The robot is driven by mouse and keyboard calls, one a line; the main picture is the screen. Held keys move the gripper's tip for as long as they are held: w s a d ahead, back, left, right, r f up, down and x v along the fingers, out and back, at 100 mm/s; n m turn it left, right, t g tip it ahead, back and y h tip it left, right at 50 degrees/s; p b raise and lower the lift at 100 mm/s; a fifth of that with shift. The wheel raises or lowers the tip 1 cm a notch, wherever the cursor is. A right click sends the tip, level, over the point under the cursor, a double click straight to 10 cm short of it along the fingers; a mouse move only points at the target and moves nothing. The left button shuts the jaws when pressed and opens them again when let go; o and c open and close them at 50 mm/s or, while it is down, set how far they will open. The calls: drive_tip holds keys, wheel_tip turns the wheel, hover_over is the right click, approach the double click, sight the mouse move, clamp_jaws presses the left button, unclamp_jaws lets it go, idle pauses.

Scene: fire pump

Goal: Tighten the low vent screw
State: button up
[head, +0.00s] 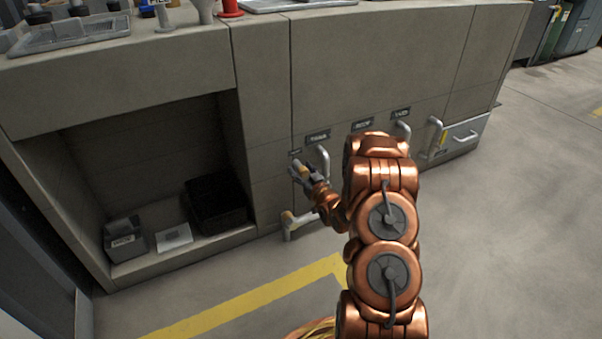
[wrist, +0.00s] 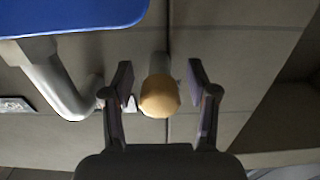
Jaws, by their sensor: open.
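A round tan knob (wrist: 160,98) on a grey stem, seemingly the low vent screw, sticks out from the cabinet front. In the wrist view it lies between the two fingers of my gripper (wrist: 160,82), with a gap on each side, so no contact shows. In the head view my gripper (head: 305,172) is at the cabinet front beside a vertical seam, with the tan knob (head: 302,167) partly hidden by the fingers. My gripper is open.
A grey bent handle (wrist: 55,85) is close beside the left finger in the wrist view. A blue surface (wrist: 85,12) fills that view's top left. A low pipe with a tan end (head: 297,222) stands below my gripper. An open recess (head: 150,150) holds bins.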

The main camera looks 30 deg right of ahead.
clamp_jaws()
drive_tip(key=shift+r, duration=0.1)
idle(0.5)
